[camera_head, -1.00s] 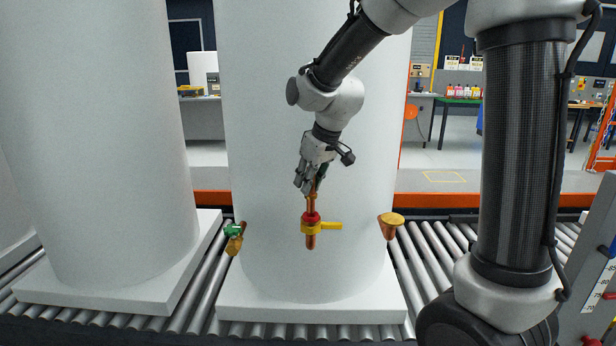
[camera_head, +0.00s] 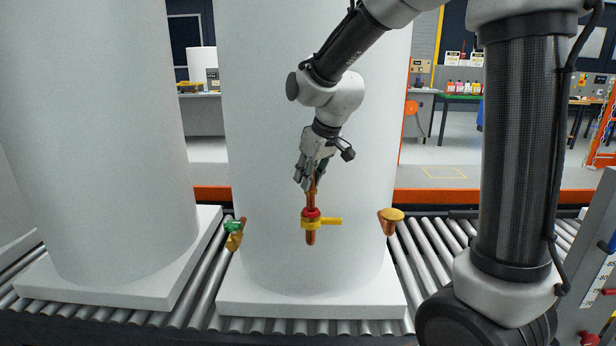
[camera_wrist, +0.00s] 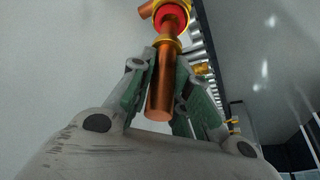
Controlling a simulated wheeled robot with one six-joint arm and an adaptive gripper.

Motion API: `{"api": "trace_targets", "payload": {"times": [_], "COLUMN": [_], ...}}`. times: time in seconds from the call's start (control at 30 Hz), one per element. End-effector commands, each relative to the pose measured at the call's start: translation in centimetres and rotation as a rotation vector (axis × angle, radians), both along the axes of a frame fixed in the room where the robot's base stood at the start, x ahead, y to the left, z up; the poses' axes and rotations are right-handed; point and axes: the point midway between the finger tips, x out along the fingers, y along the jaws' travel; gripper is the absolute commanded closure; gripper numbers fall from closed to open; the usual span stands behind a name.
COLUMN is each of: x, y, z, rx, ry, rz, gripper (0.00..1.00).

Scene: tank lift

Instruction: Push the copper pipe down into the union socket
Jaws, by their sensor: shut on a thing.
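The copper pipe (camera_wrist: 162,85) is between the green-padded fingers of my gripper (camera_wrist: 163,88), with its free end towards the wrist camera. In the head view the pipe (camera_head: 312,198) stands roughly upright below my gripper (camera_head: 309,186), which is shut on it. The pipe's other end meets the union socket with its red and brass rings (camera_head: 311,214); the fitting also shows in the wrist view (camera_wrist: 172,16). How deep the pipe sits inside is hidden. A yellow lever (camera_head: 331,221) points right from the fitting, and a copper stub (camera_head: 311,238) hangs below it.
The fitting is in front of a large white tank (camera_head: 265,130) on a white base (camera_head: 310,303) over a roller conveyor (camera_head: 440,255). A green-handled brass fitting (camera_head: 233,231) is left and a brass-topped copper elbow (camera_head: 391,221) right. Another white tank (camera_head: 95,130) stands left.

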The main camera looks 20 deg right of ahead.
Motion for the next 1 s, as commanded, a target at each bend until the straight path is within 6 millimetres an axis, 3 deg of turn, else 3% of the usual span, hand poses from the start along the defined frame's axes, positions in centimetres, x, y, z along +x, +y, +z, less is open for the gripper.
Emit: {"api": "trace_targets", "payload": {"times": [1.0], "x": [0.0], "y": [0.0], "z": [-2.5], "rx": [0.000], "ry": [0.001], "rz": [-0.001], "gripper": [1.00]}}
